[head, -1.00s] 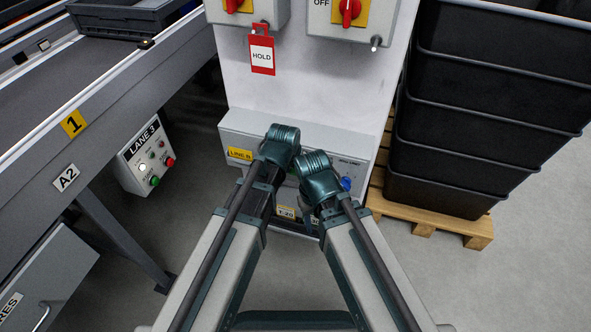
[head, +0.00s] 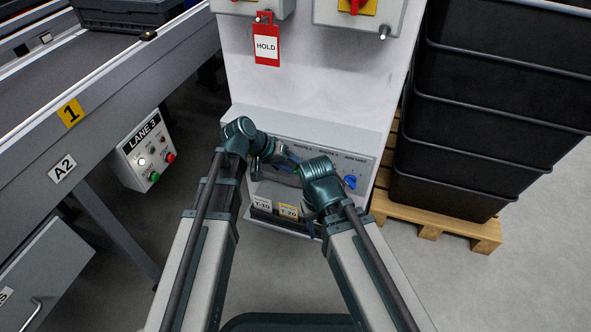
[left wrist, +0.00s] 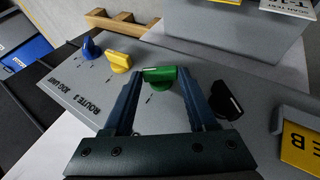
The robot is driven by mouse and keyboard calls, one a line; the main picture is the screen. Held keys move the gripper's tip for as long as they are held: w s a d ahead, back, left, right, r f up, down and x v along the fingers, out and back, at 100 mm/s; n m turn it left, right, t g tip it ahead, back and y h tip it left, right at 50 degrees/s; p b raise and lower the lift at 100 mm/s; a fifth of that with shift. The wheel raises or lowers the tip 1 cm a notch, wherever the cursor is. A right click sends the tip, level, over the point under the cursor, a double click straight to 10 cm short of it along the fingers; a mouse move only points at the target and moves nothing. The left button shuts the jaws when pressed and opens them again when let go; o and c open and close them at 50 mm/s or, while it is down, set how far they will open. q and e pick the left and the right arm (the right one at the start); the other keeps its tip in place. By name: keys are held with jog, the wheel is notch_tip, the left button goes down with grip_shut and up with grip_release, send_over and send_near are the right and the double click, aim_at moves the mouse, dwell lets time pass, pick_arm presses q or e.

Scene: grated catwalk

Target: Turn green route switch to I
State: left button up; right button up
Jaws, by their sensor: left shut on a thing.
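The green route switch (left wrist: 160,74) is a green knob on a sloped grey panel (left wrist: 85,88). In the left wrist view, the fingers of my left gripper (left wrist: 161,82) are closed on its two ends. The marks around it are too small to read. In the head view my left gripper (head: 288,162) reaches in from the left over the panel, and the arms mostly hide the switch. My right gripper (head: 312,212) is low in front of the panel; its fingers are mostly hidden by its own wrist.
A yellow knob (left wrist: 118,62), a blue knob (left wrist: 92,47) and a black knob (left wrist: 226,100) share the panel. A red HOLD tag (head: 266,46) hangs above. Holders with T-10 and T-20 cards (head: 288,211) sit below. Black crates (head: 450,190) stand right, a conveyor (head: 110,80) left.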

pick_arm(q)
jog(key=shift+f, duration=0.1)
dwell(0.3)
jog(key=o, duration=1.4)
jog(key=shift+c, duration=0.2)
jog(key=p+v, duration=1)
jog(key=v, duration=0.4)
jog(key=shift+a+f, duration=0.2)
